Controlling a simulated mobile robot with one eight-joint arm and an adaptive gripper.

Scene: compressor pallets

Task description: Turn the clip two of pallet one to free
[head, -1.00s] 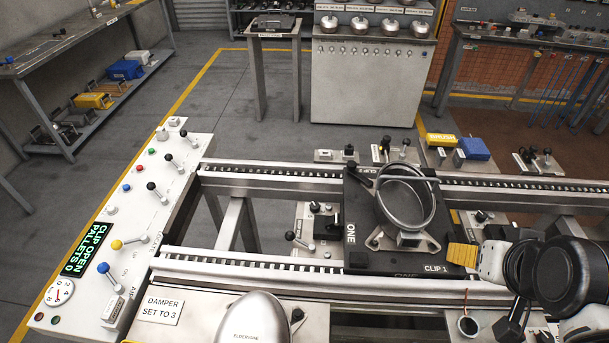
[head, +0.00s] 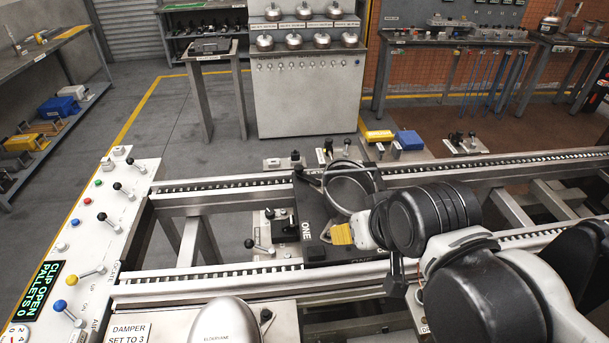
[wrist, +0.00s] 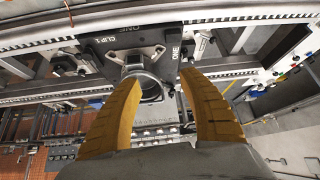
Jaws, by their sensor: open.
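Pallet one (head: 313,235) is a dark plate marked ONE on the conveyor rails, carrying a metal ring housing (head: 351,190). A black clip handle (head: 303,173) stands at the pallet's far left corner; I take it as clip two, but its label is not readable now. My gripper (head: 341,233), with yellow ribbed fingers, is over the pallet's near right part and hides its CLIP 1 corner in the head view. In the wrist view my gripper (wrist: 160,82) is open and empty, its fingers spread either side of the ring housing (wrist: 147,86). The CLIP 1 label (wrist: 103,48) shows there.
A control panel (head: 95,225) with levers and a display reading CLIP OPEN, PALLETS 0 is at left. A silver dome (head: 226,322) and a DAMPER SET TO 3 sign (head: 130,332) are in front. Yellow (head: 377,135) and blue (head: 408,140) blocks lie beyond the rails.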

